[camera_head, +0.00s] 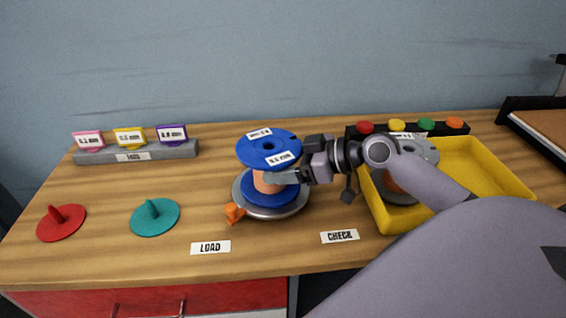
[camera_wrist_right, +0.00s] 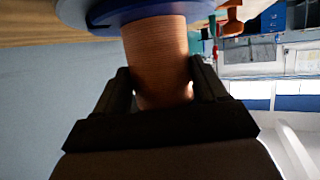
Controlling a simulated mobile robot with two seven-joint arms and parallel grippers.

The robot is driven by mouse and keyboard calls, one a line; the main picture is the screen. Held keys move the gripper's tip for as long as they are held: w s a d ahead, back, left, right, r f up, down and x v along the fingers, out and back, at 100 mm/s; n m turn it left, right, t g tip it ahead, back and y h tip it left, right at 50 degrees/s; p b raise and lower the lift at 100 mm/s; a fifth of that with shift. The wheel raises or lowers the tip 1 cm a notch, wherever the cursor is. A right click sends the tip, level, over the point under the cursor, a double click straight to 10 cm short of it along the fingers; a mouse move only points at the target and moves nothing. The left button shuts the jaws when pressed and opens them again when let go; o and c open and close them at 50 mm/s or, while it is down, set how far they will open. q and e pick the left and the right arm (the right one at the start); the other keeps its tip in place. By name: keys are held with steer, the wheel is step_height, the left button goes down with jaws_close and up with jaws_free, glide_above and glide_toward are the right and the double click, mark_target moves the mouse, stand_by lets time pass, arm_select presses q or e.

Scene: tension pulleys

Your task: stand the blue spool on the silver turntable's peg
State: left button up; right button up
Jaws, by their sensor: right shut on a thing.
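The blue spool (camera_head: 268,147) has blue flanges and a copper-coloured wound core. In the head view it is upright over the silver turntable (camera_head: 286,210), and its lower flange covers most of the disc. The peg is hidden, and I cannot tell whether the spool rests on the disc or is just above it. My right gripper (camera_head: 283,177) reaches in from the right and is shut on the spool's core. The core (camera_wrist_right: 156,55) also shows between the fingers in the right wrist view, with a blue flange beyond. My left gripper is not in view.
An orange part (camera_head: 234,213) sits at the turntable's front left. A yellow tray (camera_head: 500,185) holding a grey spool (camera_head: 418,150) is at right. Red (camera_head: 61,222) and teal (camera_head: 155,217) discs lie at left. A grey tag rack (camera_head: 137,152) and a button box (camera_head: 411,128) stand behind.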

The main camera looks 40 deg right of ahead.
steer(key=o, duration=1.6)
steer(key=shift+f, duration=0.3)
steer(key=shift+s, duration=0.1)
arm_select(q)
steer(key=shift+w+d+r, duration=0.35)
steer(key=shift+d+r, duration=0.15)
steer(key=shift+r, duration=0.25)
arm_select(e)
steer(key=shift+v, duration=3.5)
steer(key=shift+r, duration=0.15)
